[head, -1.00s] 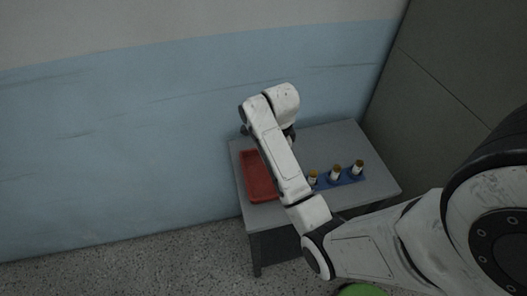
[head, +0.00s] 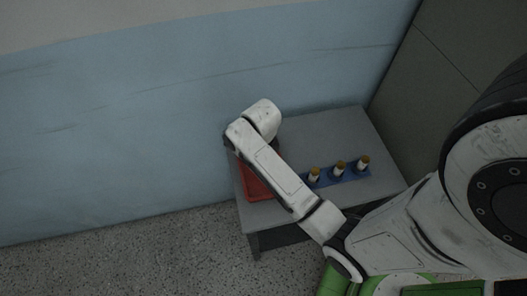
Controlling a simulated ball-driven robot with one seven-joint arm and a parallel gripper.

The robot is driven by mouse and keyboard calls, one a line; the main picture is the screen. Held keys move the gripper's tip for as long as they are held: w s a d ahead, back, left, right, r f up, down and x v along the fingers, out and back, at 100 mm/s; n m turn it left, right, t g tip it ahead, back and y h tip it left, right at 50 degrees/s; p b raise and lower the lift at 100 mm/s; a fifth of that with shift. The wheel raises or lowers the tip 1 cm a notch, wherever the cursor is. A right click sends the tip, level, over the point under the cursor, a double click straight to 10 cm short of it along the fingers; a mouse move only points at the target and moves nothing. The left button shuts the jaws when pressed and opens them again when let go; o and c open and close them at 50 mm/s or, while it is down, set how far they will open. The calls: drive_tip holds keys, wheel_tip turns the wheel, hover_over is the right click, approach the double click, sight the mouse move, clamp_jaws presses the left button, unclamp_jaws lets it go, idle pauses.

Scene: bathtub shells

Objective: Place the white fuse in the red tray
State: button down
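The red tray (head: 256,187) lies on the left part of a grey table, partly covered by my arm. A blue holder (head: 350,175) to the right of it carries several upright fuses with yellowish tops: a left one (head: 314,174), a middle one (head: 339,168) and a right one (head: 363,163). Their bodies are small and dark in this view, and I cannot tell which one is white. My gripper is hidden behind my forearm and wrist, which reach over the tray. I cannot see whether it holds anything.
The grey table (head: 315,128) stands against a blue and white wall (head: 120,130), with a dark panelled wall (head: 445,75) at the right. The back of the table is bare. Speckled floor (head: 150,255) lies in front.

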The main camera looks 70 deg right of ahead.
drive_tip(key=shift+w+a+f, duration=0.1)
drive_tip(key=shift+a, duration=0.05)
drive_tip(key=c, duration=0.9)
unclamp_jaws()
drive_tip(key=shift+f, duration=0.1)
drive_tip(key=shift+o, duration=0.2)
